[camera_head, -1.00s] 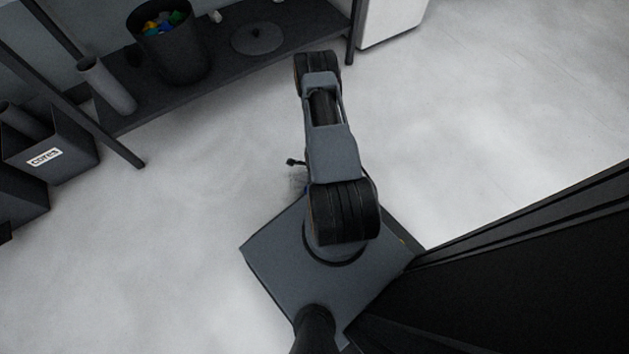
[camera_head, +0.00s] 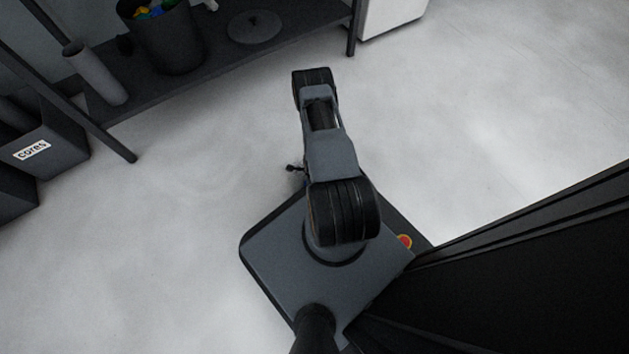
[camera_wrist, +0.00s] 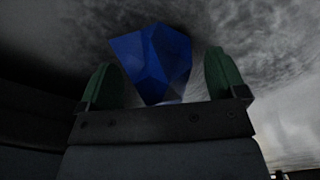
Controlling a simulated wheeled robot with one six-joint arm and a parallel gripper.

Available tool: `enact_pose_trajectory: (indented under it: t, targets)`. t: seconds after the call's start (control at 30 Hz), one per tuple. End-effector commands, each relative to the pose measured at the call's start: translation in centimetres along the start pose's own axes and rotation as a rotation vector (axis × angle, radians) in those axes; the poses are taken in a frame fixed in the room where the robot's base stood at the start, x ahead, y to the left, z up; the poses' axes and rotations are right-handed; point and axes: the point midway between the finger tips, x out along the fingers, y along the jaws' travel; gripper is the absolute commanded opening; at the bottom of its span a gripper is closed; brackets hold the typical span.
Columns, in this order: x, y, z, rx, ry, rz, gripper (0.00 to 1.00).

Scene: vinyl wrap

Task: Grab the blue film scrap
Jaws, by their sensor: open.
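A crumpled, faceted blue film scrap (camera_wrist: 152,62) shows in the wrist view, between and partly beyond the two green fingers. My gripper (camera_wrist: 161,60) is open, with one finger on each side of the scrap. A gap shows between the scrap and the right finger; on the left its edge comes close to the finger, and I cannot tell if they touch.
A dark low shelf holds a black bin (camera_head: 168,42) with coloured scraps, a pale tube (camera_head: 95,73) and a grey round lid (camera_head: 254,27). A box labelled "cores" (camera_head: 62,148) stands at the left. The pale floor (camera_head: 180,200) between is clear.

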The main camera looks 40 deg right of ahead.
Motion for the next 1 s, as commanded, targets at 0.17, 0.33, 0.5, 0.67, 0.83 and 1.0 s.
enact_pose_trajectory:
  t: [0.17, 0.33, 0.5, 0.67, 0.83, 1.0]
  targets:
    - [0.54, -0.02, 0.0, 0.0, 0.0, 0.0, 0.9]
    - [0.5, -0.02, -0.01, 0.0, 0.0, 0.0, 0.83]
    - [0.49, -0.02, -0.01, 0.0, 0.0, 0.0, 0.67]
    - [0.49, -0.02, 0.0, 0.0, 0.0, 0.0, 0.52]
    - [0.49, -0.02, 0.0, 0.0, 0.0, 0.0, 0.38]
    - [0.45, -0.03, 0.0, 0.0, 0.0, -0.001, 0.37]
